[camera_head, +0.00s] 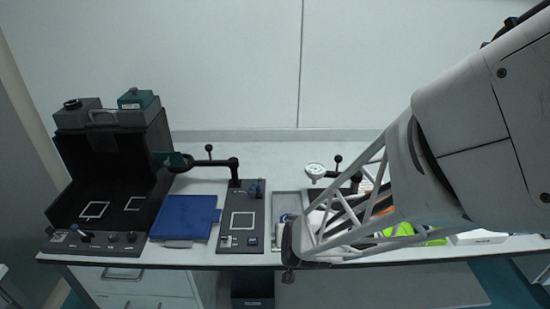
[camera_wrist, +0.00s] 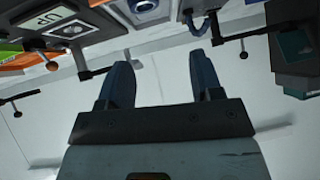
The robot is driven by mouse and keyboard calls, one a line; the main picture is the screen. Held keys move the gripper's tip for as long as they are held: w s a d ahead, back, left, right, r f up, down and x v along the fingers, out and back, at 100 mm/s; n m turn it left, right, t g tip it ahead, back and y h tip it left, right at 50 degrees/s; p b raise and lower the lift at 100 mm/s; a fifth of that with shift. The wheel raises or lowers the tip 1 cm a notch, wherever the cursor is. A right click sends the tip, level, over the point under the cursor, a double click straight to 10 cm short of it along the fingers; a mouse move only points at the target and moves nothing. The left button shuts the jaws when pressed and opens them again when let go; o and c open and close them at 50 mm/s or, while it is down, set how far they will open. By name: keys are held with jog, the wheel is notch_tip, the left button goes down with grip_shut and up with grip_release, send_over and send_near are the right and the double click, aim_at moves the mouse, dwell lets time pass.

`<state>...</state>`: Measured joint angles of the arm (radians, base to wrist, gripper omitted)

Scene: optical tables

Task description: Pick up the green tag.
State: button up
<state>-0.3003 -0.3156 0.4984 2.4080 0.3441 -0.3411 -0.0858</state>
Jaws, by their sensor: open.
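A bright green thing (camera_head: 405,231) lies on the right part of the table in the head view, partly hidden behind my arm. I cannot tell whether it is the green tag. A bit of green (camera_wrist: 8,53) shows at the upper left edge of the wrist view. My gripper (camera_wrist: 160,68) is open and empty, with its two dark blue fingers apart. In the head view my arm's end is near the front edge, left of the bright green thing; its fingers are not clear there.
A black open-fronted box (camera_head: 115,165) stands at the left of the table (camera_head: 262,256). A blue pad (camera_head: 185,216), a dark panel with a white square (camera_head: 240,205) and a grey tray (camera_head: 288,203) lie to its right. A dial gauge on a stand (camera_head: 316,170) rises near my arm.

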jog(key=f+t, duration=0.1)
jog(key=f, duration=0.1)
jog(key=a+f+t, duration=0.1)
jog(key=f, duration=0.2)
jog(key=a+f+t+h, duration=0.1)
jog(key=f, duration=0.1)
jog(key=shift+w+a+f, duration=0.15)
jog(key=shift+w+a, duration=0.05)
jog(key=shift+w, duration=0.05)
jog(key=shift+s+a+f+t+h, duration=0.15)
jog(key=shift+f+t+h, duration=0.2)
jog(key=shift+f, duration=0.3)
jog(key=shift+x, duration=1.3)
jog(key=shift+x, duration=2.6)
jog(key=c, duration=0.6)
jog(key=shift+o, duration=0.2)
